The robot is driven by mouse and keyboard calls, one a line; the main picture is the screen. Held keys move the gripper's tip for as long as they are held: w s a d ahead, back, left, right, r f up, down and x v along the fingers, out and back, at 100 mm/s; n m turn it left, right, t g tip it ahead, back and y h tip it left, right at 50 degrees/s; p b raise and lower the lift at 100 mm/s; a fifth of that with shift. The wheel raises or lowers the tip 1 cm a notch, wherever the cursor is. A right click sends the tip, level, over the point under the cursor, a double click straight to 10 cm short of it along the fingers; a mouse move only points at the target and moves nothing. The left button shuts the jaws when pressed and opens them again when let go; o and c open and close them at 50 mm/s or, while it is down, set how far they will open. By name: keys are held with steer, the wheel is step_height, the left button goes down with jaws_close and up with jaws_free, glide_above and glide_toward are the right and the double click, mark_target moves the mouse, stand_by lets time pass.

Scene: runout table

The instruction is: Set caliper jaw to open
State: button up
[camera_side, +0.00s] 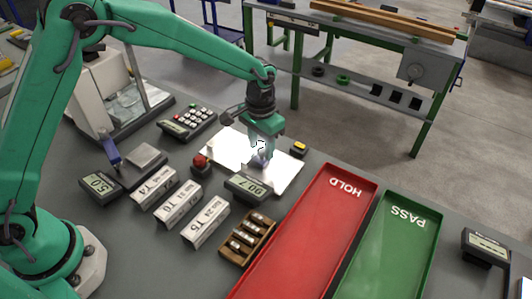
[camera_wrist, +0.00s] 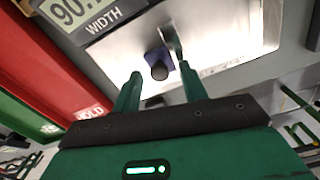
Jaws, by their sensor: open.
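The caliper station is a bright white plate (camera_side: 288,178) with a small display (camera_side: 250,187) reading about 90.7 at its front edge. A dark blue caliper jaw piece (camera_wrist: 152,57) with a round dark knob stands on the plate beside a thin grey-green upright piece (camera_wrist: 173,42). My gripper (camera_side: 262,150) is low over the plate, pointing down. In the wrist view my gripper (camera_wrist: 160,73) is open, its two fingers either side of the knob; I cannot tell whether they touch it.
A red HOLD tray (camera_side: 318,222) and a green PASS tray (camera_side: 399,240) lie to the right. White labelled blocks (camera_side: 178,203), a wooden rack (camera_side: 225,252) and a red button (camera_side: 200,161) stand close in front and left. A keypad (camera_side: 194,117) is behind.

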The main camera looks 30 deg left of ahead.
mark_target(260, 150)
step_height(260, 150, up, 8)
steer(key=shift+f, duration=0.25)
steer(key=shift+r, duration=0.15)
stand_by(0.3)
steer(key=shift+r, duration=0.1)
steer(key=s+a+r+n+t, duration=0.1)
steer(key=s+a+r+t, duration=0.2)
steer(key=s+a+r, duration=0.75)
steer(key=s+a+t, duration=0.1)
steer(key=s+a, duration=0.2)
steer(key=s, duration=0.4)
steer(key=s+a+n+t, duration=0.1)
steer(key=s+a, duration=0.3)
steer(key=s, duration=0.4)
steer(key=shift+r+n+t, duration=0.3)
steer(key=shift+r, duration=0.15)
